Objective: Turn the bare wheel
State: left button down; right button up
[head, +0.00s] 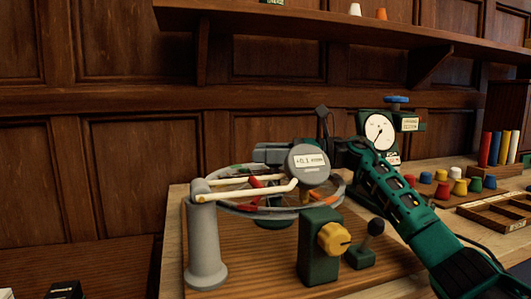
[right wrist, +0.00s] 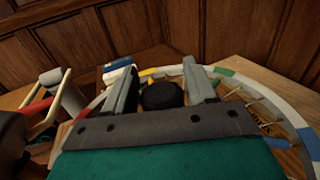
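A large wheel lies roughly flat over the wooden board, its pale grey rim (head: 238,208) marked with coloured bands. In the right wrist view its rim (right wrist: 285,108) curves around my fingers, with green and blue bands and thin spokes. My right gripper (head: 262,153) is above the wheel, partly hidden by my own wrist. In the right wrist view the right gripper (right wrist: 164,88) has its two fingers apart, with a round black part (right wrist: 162,96) showing between them. I cannot tell whether they touch it. My left gripper is not in view.
A grey post (head: 205,245) with cream rods stands at the wheel's left. A green box with a yellow knob (head: 333,238) and a black-knobbed lever (head: 375,228) stand in front. A dial gauge (head: 379,131) is behind, and coloured pegs (head: 459,187) are at right.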

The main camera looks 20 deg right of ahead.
jog(key=shift+o, duration=1)
jog(key=shift+r, duration=0.15)
notch_tip(320, 180, up, 20)
jog(key=p, duration=0.6)
